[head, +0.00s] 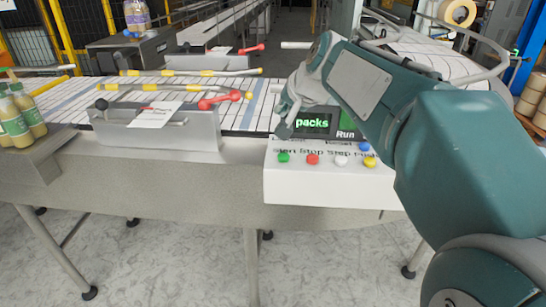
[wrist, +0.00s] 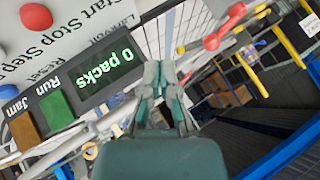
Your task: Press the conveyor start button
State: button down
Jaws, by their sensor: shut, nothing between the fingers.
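The white control panel (head: 300,187) stands at the front edge of the conveyor. The green button (head: 283,157) is at the left end of its button row, near the printed word Start. My gripper (head: 284,130) is shut and empty, above and just behind the green button and apart from it, beside the lit display (head: 313,122). In the wrist view my gripper (wrist: 158,66) points past the display (wrist: 112,68), which reads "0 packs". The green button is not seen there.
Red (head: 313,159), white (head: 341,160), yellow (head: 369,161) and blue (head: 364,146) buttons lie close by. A lever with a red knob (head: 235,96) stands to the left. Bottles (head: 17,117) stand at the far left. The floor in front is clear.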

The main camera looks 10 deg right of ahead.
jog(key=d, duration=0.1)
send_over(284, 156)
notch_tip(284, 156, down, 7)
jog(key=shift+a+f, duration=0.1)
jog(key=shift+a, duration=0.05)
jog(key=shift+d+f, duration=0.2)
jog(key=shift+f, duration=0.55)
jog(key=shift+a, duration=0.2)
jog(key=shift+d+f, duration=0.1)
dwell(0.8)
jog(key=shift+f, duration=0.3)
